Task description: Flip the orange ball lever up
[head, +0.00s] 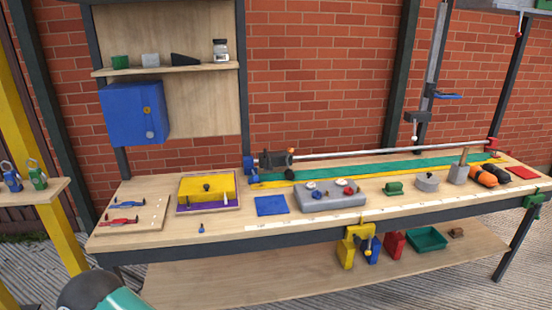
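A small orange ball (291,150) shows at the back of the workbench, next to a dark block (273,160) near the left end of a long metal rod. It seems to sit at the top of a short lever, but the lever's shaft is too small to make out. Neither of my grippers is in view. A rounded dark and teal part at the bottom left edge may be mine.
The workbench (330,225) holds a yellow box (207,188), a blue square (270,206), a grey control box (331,197) and a green strip (375,168). A blue cabinet (125,120) hangs at the left. The bench's front edge is partly clear.

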